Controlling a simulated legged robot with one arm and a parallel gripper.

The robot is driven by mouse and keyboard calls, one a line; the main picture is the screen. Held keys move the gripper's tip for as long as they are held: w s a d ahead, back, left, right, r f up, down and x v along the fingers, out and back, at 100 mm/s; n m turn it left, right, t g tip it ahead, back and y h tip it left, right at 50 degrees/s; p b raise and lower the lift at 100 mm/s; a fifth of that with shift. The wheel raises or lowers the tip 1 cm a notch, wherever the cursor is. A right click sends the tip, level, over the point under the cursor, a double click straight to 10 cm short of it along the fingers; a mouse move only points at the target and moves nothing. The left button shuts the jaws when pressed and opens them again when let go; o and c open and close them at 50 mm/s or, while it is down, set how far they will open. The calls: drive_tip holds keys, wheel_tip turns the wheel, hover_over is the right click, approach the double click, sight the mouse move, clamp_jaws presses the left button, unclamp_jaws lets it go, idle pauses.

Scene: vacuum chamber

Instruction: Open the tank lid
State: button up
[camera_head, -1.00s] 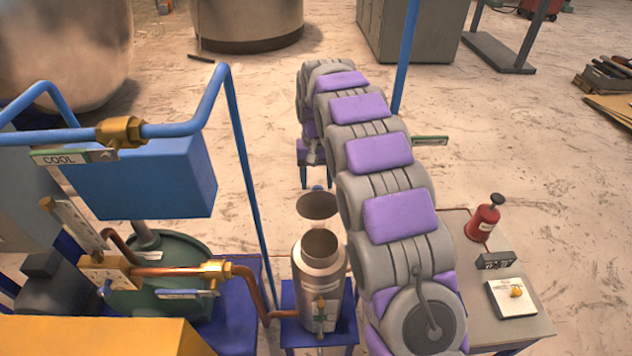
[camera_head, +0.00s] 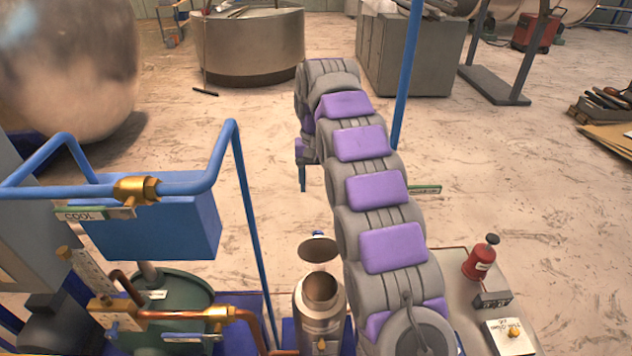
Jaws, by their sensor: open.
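A metal cylindrical tank (camera_head: 320,322) stands upright at the lower middle, left of my arm. Its round mouth (camera_head: 320,287) is open and dark inside. A round metal lid (camera_head: 318,249) shows just behind the mouth, off the opening and tilted up. Whether a hinge joins them cannot be made out. My grey and purple arm stretches away from the lower right to the upper middle and bends down at its far end. My gripper is not visible; the arm's far end hides that area.
A green vessel (camera_head: 165,307) with copper pipes is at lower left, below a blue box (camera_head: 150,228) and blue pipe frame. A bench (camera_head: 450,285) at right holds a red bottle (camera_head: 479,258) and a small box (camera_head: 492,301). A blue post (camera_head: 406,85) stands behind my arm. The floor beyond is mostly clear.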

drive_tip(key=shift+w+r+p, duration=0.15)
drive_tip(key=shift+r+p, duration=0.85)
drive_tip(key=shift+r, duration=0.1)
drive_tip(key=s+d+f+b, duration=0.3)
drive_tip(key=s+b, duration=0.1)
drive_tip(key=s, duration=0.7)
drive_tip(key=s+d+f+b, duration=0.2)
drive_tip(key=s+d+b, duration=0.1)
drive_tip(key=s, duration=0.8)
drive_tip(key=s+d+f+b, duration=0.3)
drive_tip(key=s+d+b, duration=0.1)
drive_tip(key=s, duration=0.7)
drive_tip(key=shift+f+b, duration=0.35)
drive_tip(key=shift+b, duration=0.1)
drive_tip(key=s+f+b, duration=0.1)
drive_tip(key=s+f, duration=0.1)
drive_tip(key=s, duration=0.2)
drive_tip(key=s+f+b, duration=0.1)
drive_tip(key=s+f, duration=0.2)
drive_tip(key=s, duration=0.1)
drive_tip(key=s+d+f+b, duration=0.1)
drive_tip(key=s+f, duration=0.2)
drive_tip(key=s, duration=0.2)
drive_tip(key=shift+d+f, duration=0.1)
drive_tip(key=shift+f, duration=0.15)
drive_tip(key=shift+c, duration=0.2)
